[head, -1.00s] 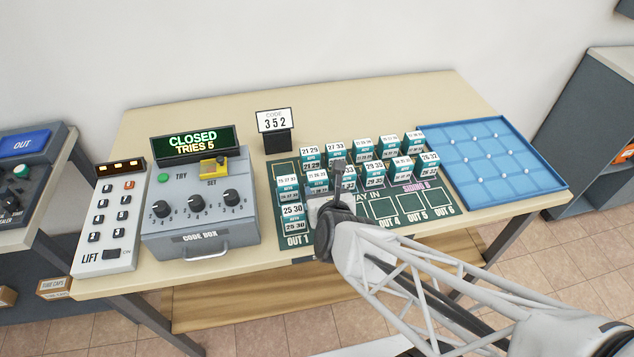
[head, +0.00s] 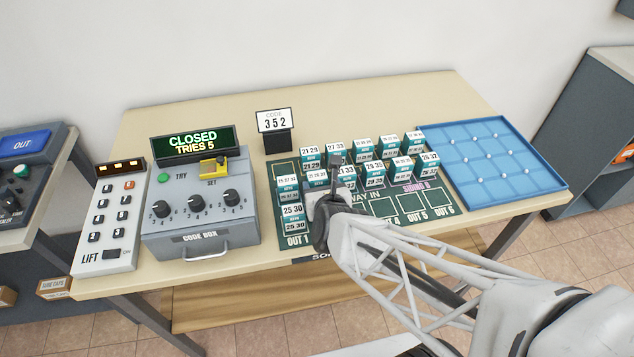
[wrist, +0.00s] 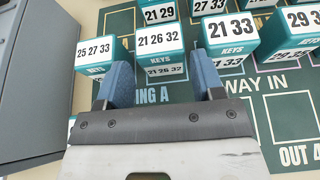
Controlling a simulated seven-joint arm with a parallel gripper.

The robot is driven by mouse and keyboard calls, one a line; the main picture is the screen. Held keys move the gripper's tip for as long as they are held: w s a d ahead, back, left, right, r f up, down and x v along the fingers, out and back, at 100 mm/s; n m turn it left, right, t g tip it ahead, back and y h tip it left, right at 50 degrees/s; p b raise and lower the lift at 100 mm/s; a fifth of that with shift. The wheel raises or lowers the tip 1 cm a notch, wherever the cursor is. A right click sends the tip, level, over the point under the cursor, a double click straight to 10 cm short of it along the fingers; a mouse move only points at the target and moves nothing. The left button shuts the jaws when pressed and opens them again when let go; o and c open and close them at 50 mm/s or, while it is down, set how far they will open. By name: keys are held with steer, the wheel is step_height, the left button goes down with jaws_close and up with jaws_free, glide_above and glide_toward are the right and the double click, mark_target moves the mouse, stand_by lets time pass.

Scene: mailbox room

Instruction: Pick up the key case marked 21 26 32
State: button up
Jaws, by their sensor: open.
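The key case marked 21 26 32 (wrist: 158,42) is a white-topped teal box, upright on the green board, near the middle of the wrist view. In the head view it stands just left of my gripper (head: 334,178), and its label (head: 316,176) is small there. In the wrist view my gripper (wrist: 160,72) is open, with one blue finger on each side of the case's front. The fingertips look close to its sides; contact cannot be told. Nothing is held.
The case marked 25 27 33 (wrist: 95,51) is left of the fingers, and the case marked 21 33 (wrist: 230,38) is close on the right. Several more cases stand behind. A code box (head: 200,225) is left; an empty-looking blue tray (head: 555,186) is right.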

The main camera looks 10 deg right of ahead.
mark_target(318, 176)
steer(key=shift+x, duration=2.55)
steer(key=shift+c, duration=0.2)
steer(key=c, duration=0.6)
steer(key=shift+o, duration=0.2)
steer(key=shift+r, duration=1.6)
steer(key=shift+s+r, duration=0.2)
steer(key=shift+s, duration=0.05)
steer(key=s, duration=0.5)
steer(key=s+d+r, duration=0.1)
steer(key=s, duration=0.9)
steer(key=shift+s+d+r, duration=0.15)
steer(key=shift+s+d, duration=0.1)
steer(key=shift+d, duration=0.05)
